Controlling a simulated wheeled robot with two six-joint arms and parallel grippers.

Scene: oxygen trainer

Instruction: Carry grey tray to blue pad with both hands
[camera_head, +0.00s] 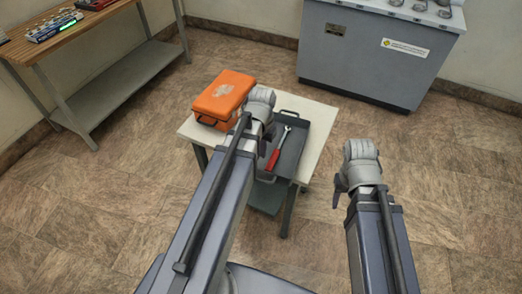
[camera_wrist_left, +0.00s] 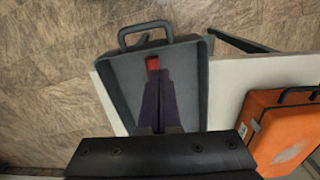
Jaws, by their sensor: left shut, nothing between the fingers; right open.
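The grey tray (camera_head: 291,160) lies on a small pale-topped table, with a handle at its far end and another at its near end. A wrench with a red handle (camera_head: 273,160) lies in it. My left gripper (camera_head: 268,130) is over the tray's left side and partly hides it. In the left wrist view the shut, empty fingers (camera_wrist_left: 157,78) point over the inside of the tray (camera_wrist_left: 120,78), with the red handle (camera_wrist_left: 152,62) just past the tips. My right gripper (camera_head: 340,186) is open and empty, right of the table over the floor. No blue pad shows.
An orange case (camera_head: 222,97) stands on the table (camera_head: 318,125) just left of the tray. A grey cabinet (camera_head: 370,60) stands at the back right. A wooden-topped bench (camera_head: 75,38) with small items is at the back left. Open tiled floor lies between.

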